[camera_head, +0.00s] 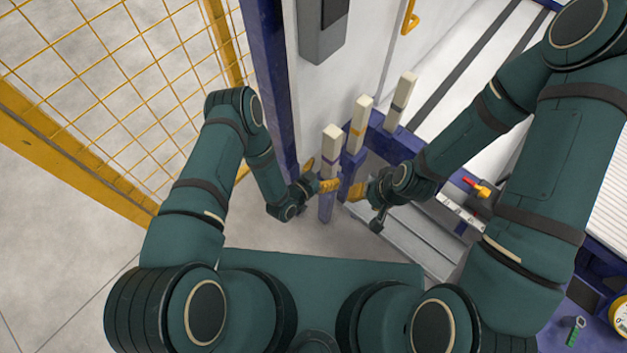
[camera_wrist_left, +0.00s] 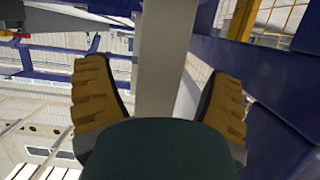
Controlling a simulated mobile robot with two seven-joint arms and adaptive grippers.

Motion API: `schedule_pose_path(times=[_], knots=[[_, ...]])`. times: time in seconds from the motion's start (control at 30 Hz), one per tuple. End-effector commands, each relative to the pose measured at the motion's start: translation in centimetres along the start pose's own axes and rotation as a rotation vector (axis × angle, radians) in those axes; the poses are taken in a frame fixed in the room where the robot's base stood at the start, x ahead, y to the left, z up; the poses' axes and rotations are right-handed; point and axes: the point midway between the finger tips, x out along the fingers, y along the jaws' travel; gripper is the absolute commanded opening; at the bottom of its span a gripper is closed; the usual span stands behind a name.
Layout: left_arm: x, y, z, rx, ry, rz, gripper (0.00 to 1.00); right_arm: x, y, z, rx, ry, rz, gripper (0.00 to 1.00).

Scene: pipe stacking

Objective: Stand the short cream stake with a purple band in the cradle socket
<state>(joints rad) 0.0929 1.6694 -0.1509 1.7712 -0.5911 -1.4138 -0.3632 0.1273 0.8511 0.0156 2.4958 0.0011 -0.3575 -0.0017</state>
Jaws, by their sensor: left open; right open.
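The cream stake with a purple band (camera_head: 332,145) stands upright at the top of a blue post (camera_head: 326,206), the nearest of three in the head view. My left gripper (camera_head: 320,175) is open, its orange fingers close to this stake's lower part. In the left wrist view a pale stake (camera_wrist_left: 162,60) runs between the spread fingers of my left gripper (camera_wrist_left: 162,75), with a gap visible on each side. My right gripper (camera_head: 358,190) is open and empty just right of the posts; its fingers are partly hidden. I cannot tell which holder is the cradle socket.
A cream stake with an orange band (camera_head: 360,122) and one with a grey band (camera_head: 401,102) stand behind, in a blue frame (camera_head: 391,143). A yellow mesh fence (camera_head: 110,95) is at left. A red and yellow tool (camera_head: 477,187) lies at right. Floor at left is clear.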

Motion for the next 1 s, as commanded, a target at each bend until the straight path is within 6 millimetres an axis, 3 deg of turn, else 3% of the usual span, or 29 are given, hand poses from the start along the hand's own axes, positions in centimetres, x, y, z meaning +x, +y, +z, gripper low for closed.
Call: schedule_pose_path(times=[0.23,0.63,0.87,1.0], knots=[[2.7,0.0,0.0,0.000,0.000,0.000,0.83,0.7,0.3,-0.1,0.000,0.004,0.000,0.47],[3.2,0.0,0.0,0.000,-0.001,0.000,0.82,0.7,0.3,-0.1,-0.001,0.004,0.000,0.47],[3.1,0.0,0.0,0.000,-0.001,0.000,0.03,0.7,0.3,-0.1,0.000,0.004,0.000,0.47],[3.1,0.0,-0.1,0.000,-0.001,0.000,0.03,0.7,0.2,-0.1,0.000,0.004,0.000,0.47]])
